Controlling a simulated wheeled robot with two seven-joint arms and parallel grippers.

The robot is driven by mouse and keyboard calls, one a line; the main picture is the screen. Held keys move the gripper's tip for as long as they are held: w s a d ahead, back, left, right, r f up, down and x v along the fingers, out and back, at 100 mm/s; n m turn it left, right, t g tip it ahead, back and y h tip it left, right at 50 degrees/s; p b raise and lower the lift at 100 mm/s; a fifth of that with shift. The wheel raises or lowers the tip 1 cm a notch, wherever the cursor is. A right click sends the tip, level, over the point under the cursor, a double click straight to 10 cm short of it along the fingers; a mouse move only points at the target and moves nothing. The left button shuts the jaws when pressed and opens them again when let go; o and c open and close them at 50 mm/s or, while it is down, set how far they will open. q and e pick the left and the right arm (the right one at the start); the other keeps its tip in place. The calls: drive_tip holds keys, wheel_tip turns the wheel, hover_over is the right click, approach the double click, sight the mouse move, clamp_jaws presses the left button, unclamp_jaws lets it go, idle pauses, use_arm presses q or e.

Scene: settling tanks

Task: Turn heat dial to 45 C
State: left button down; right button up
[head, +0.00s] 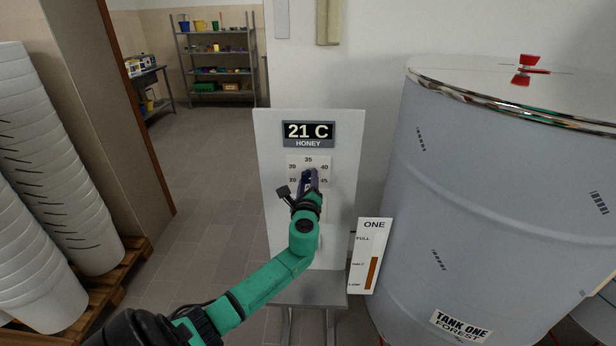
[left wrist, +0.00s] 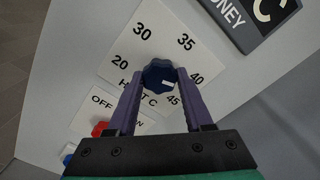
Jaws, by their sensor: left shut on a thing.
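The heat dial (left wrist: 158,72) is a dark blue knob on a white scale plate (left wrist: 128,58) marked 20, 30, 35, 40 and 45. A short white mark on the knob lies on its right side, toward the 40 and 45 labels; I cannot tell exactly which it points at. My left gripper (left wrist: 160,80) is shut on the dial, one finger on each side. In the head view my left gripper (head: 308,178) reaches the panel and hides most of the dial. The display (head: 308,132) reads 21 C, HONEY. My right gripper is not in view.
Below the dial a red control (left wrist: 100,128) sits by an OFF/ON label, with a blue one (left wrist: 68,159) lower. The panel (head: 268,220) stands left of a large tank (head: 470,210) and a level gauge sign (head: 369,258). Stacked white buckets (head: 40,170) stand at left.

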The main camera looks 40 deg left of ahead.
use_arm(q)
drive_tip(key=m+p, duration=0.3)
drive_tip(key=m, duration=0.2)
drive_tip(key=shift+m, duration=0.3)
drive_tip(key=shift+f+m+p, duration=0.1)
drive_tip(key=shift+m+p, duration=1.25)
drive_tip(key=shift+m, duration=0.85)
drive_tip(key=shift+c, duration=1.5)
unclamp_jaws()
drive_tip(key=b+v, duration=0.1)
drive_tip(key=v, duration=1.3)
drive_tip(key=shift+s+d+b, duration=0.2)
drive_tip(key=shift+b, duration=0.1)
